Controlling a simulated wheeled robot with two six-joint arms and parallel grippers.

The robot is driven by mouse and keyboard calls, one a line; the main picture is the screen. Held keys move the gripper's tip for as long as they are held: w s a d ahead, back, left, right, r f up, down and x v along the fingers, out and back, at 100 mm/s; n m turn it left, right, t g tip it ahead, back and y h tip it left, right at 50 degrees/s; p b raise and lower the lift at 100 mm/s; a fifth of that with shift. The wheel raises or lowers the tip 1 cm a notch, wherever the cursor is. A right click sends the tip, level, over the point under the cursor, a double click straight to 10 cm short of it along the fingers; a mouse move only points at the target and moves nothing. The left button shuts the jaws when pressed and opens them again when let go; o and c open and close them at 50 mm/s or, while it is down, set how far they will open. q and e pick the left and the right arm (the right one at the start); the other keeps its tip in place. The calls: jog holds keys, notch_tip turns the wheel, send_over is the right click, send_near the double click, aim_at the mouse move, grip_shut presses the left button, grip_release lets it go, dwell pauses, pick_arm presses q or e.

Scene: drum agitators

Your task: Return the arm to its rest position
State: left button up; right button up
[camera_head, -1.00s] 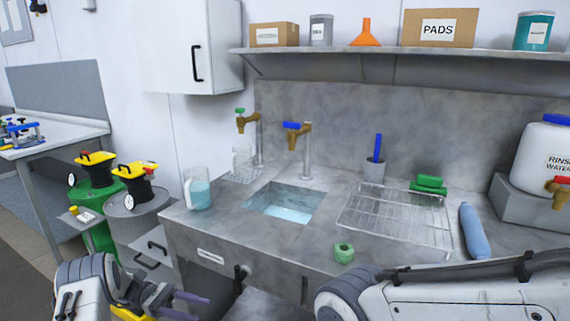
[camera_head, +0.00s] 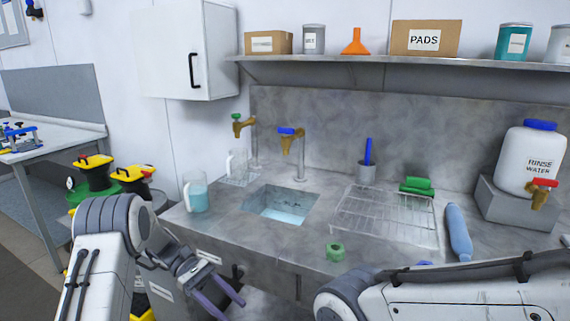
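My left gripper (camera_head: 222,299) is at the bottom centre-left, in front of the counter's front face and below its edge. Its two dark purple fingers are apart with nothing between them. My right arm (camera_head: 450,298) lies across the lower right, and its gripper is outside the picture.
Yellow-topped drum agitators (camera_head: 133,177) stand left, partly behind my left arm.

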pick_arm(q)
jog(key=s+d+r+m+y+p, duration=0.2)
jog(key=s+d+r+m+y, duration=0.2)
jog(key=s+d+r, duration=0.15)
jog(key=s+d+r+m+t+y+p, duration=0.1)
jog(key=s+r+m+t+y+p, duration=0.1)
jog(key=s+m, duration=0.5)
jog(key=s+d+r+m+t+y+p, duration=0.1)
jog(key=s+r+m+t+y+p, duration=0.2)
jog(key=s+r+m, duration=0.4)
jog(key=shift+s+d+r+t+y, duration=0.3)
jog(key=shift+s+t+y, duration=0.75)
jog(key=shift+s, duration=1.25)
